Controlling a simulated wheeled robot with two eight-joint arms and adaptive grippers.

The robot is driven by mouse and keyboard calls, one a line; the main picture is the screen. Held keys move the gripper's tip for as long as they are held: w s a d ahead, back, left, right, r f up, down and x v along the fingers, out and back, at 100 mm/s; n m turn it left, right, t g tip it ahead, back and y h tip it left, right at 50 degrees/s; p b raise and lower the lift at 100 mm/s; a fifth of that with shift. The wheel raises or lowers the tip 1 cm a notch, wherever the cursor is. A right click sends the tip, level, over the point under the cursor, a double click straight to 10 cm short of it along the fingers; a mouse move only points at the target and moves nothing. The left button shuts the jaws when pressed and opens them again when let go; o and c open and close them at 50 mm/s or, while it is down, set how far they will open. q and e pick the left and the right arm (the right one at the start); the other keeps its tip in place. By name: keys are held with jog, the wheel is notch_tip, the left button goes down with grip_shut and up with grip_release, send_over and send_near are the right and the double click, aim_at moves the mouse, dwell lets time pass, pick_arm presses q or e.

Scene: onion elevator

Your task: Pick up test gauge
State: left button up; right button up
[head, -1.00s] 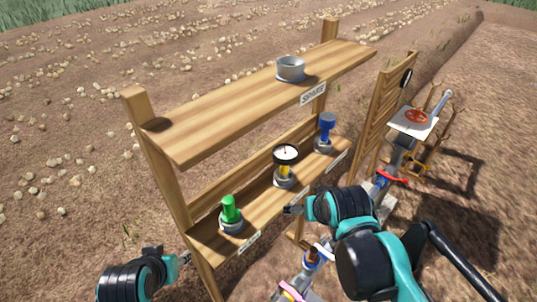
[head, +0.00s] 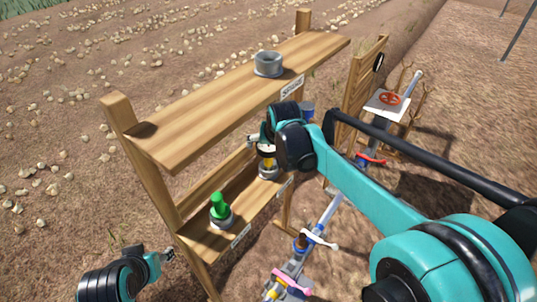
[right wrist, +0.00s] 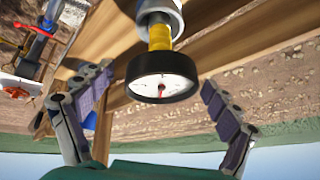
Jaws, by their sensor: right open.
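The test gauge has a white dial with a red needle, a black rim and a yellow stem in a grey holder. It stands on the lower shelf (head: 200,241), where its yellow stem (head: 268,167) shows in the head view; my right gripper (head: 260,143) covers most of the dial. In the right wrist view the gauge (right wrist: 162,84) appears upside down between my right gripper's two spread fingers (right wrist: 156,78), with a gap on each side. My left gripper (head: 167,257) is low at the left, away from the gauge; its jaws are too small to judge.
A green-topped item (head: 219,207) stands left of the gauge on the lower shelf. A blue item (head: 307,110) is partly hidden behind my right arm. The upper shelf (head: 205,96) holds an empty grey holder (head: 268,64) near a "SPARE" label. Pipework with a red valve (head: 389,98) stands right.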

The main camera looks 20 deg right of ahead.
jog(key=b+x, duration=0.1)
jog(key=x, duration=0.3)
jog(key=shift+f+b, duration=0.1)
jog(key=shift+b, duration=0.2)
jog(key=shift+w+f, duration=0.3)
jog(key=shift+f, duration=0.05)
jog(key=shift+s+r, duration=0.1)
jog(key=c, duration=1.5)
jog(key=shift+c, duration=0.5)
